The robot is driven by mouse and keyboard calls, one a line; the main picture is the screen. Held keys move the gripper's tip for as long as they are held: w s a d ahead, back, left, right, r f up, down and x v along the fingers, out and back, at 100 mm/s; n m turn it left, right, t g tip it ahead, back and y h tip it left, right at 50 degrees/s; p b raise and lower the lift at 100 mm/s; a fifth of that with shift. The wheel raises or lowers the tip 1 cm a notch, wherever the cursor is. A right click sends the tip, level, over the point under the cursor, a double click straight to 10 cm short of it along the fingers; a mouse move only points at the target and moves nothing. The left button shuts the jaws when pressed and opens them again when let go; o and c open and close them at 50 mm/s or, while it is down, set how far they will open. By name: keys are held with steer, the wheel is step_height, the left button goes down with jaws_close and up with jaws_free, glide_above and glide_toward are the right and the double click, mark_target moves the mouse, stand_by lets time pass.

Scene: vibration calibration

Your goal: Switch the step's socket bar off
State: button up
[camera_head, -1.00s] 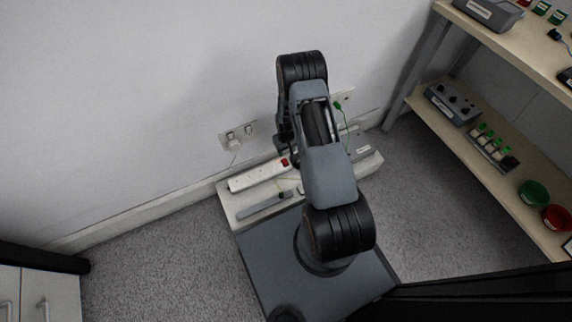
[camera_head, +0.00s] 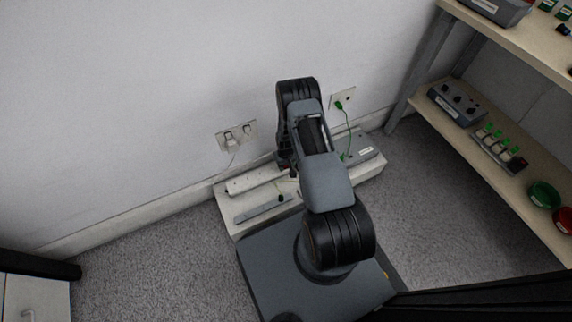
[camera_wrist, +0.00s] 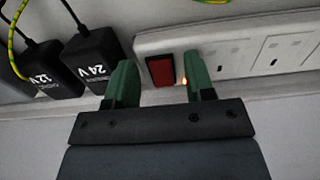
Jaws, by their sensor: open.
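The white socket bar (camera_head: 252,181) lies along the back of the pale step (camera_head: 226,206) against the wall. In the wrist view the socket bar (camera_wrist: 234,52) fills the upper right, with its red rocker switch (camera_wrist: 160,71) at its left end. A small orange light glows at the switch's right. My gripper (camera_wrist: 159,82) is open and empty, its green fingertips on either side of the switch. I cannot tell whether they touch the bar. In the head view my arm hides the switch and the bar's right end.
Two black adapters marked 12V (camera_wrist: 49,72) and 24V (camera_wrist: 93,58) sit left of the switch in the wrist view. A grey flat bar (camera_head: 262,209) lies on the step's front. A wall socket (camera_head: 236,136) is above, and a shelf unit (camera_head: 480,150) stands at right.

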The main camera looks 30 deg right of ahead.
jaws_close()
steer(key=shift+w+f+g+b, duration=0.15)
steer(key=shift+w+g+b, duration=0.15)
steer(key=shift+g+b, duration=1)
steer(key=shift+b, duration=0.25)
steer(key=shift+r, duration=0.3)
jaws_free()
